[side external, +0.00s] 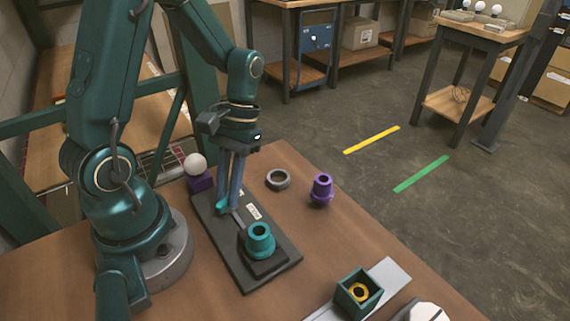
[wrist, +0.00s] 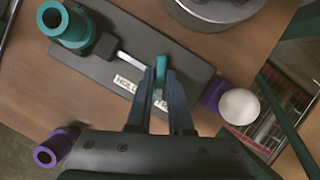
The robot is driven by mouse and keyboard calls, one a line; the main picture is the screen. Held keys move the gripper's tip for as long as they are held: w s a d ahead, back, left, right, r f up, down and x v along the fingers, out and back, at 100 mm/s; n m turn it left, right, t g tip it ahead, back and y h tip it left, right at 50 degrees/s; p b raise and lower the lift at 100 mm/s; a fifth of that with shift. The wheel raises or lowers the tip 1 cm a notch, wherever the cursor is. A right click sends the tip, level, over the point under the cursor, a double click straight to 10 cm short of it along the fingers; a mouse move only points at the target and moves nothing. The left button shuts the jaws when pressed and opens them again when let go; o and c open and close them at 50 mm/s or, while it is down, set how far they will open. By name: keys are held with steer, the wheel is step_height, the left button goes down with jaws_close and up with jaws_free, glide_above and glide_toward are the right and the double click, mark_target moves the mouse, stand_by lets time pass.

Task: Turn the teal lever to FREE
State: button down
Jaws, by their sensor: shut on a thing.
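The teal lever has a pale bar and a teal upright handle (wrist: 160,68). In the side view, the teal handle foot (side external: 221,205) shows below my gripper (side external: 230,208). In the wrist view, my gripper (wrist: 161,82) is shut on the handle, with a finger on either side. The bar runs from the handle toward the teal socket (side external: 260,238) on a dark base. Two white labels lie on the dark plate (side external: 266,283): the HOLD label (wrist: 126,84) reads clearly, and the FREE label (wrist: 161,104) is partly hidden by the fingers.
A white ball (side external: 196,164) sits on a purple block (side external: 200,183) beside the plate's far end. A grey ring (side external: 278,179) and a purple socket (side external: 321,189) stand to the right. Bare table lies between.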

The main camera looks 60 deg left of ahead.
steer(key=n+t+h, duration=0.1)
steer(key=n, duration=0.2)
steer(key=shift+a+n, duration=0.1)
steer(key=shift+n, duration=0.2)
stand_by(0.5)
steer(key=c, duration=0.8)
jaws_free()
steer(key=shift+r, duration=0.15)
steer(key=shift+v, duration=2.45)
